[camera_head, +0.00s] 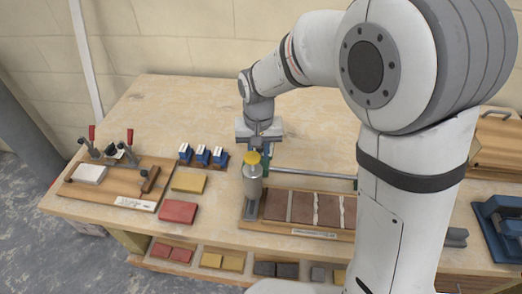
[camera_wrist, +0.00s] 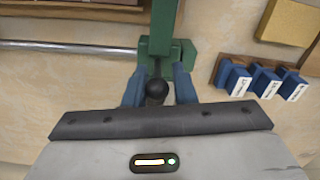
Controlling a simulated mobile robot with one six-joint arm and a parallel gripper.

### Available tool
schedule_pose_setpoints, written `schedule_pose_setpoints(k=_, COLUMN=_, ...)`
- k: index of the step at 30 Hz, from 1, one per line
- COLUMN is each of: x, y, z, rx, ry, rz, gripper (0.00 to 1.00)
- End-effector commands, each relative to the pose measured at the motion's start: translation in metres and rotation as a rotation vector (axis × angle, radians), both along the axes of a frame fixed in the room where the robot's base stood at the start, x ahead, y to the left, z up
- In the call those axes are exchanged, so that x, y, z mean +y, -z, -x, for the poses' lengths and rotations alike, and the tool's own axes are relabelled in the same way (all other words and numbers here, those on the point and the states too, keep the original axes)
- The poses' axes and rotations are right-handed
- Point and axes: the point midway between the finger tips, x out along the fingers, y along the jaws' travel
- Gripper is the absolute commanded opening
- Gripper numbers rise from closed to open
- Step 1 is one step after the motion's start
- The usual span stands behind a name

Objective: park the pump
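A bottle with a yellow cap (camera_head: 252,178), which I take to be the pump, stands at the left end of a board of brown bricks. A green carriage (camera_wrist: 160,48) sits on a steel rail (camera_wrist: 70,46) and carries a black knob (camera_wrist: 156,91). In the wrist view my gripper (camera_wrist: 159,84) has its blue fingers apart, one on each side of the knob, with a small gap showing at the right. In the head view my gripper is just behind the bottle, largely hidden by it and the wrist. Whether the bottle is joined to the carriage is unclear.
The brick board (camera_head: 316,235) lies along the front edge. Blue blocks (camera_head: 202,156) with white labels, a yellow brick (camera_head: 189,182) and a red brick (camera_head: 178,212) are to the left, beside a clamp board (camera_head: 133,202). A blue machine (camera_head: 499,222) stands right. The table's back left is clear.

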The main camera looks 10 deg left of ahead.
Motion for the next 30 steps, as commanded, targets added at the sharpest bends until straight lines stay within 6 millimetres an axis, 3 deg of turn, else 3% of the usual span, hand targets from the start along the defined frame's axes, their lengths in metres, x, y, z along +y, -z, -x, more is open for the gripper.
schedule_pose_setpoints(k=6, x=0.001, y=-0.001, z=0.0, rx=-0.003, ry=-0.002, rz=-0.002, gripper=0.39)
schedule_pose_setpoints(k=14, x=0.0, y=-0.002, z=0.0, rx=-0.002, ry=-0.002, rz=0.0, gripper=0.39)
schedule_pose_setpoints(k=30, x=0.0, y=-0.075, z=-0.001, rx=-0.004, ry=-0.002, rz=-0.002, gripper=0.39)
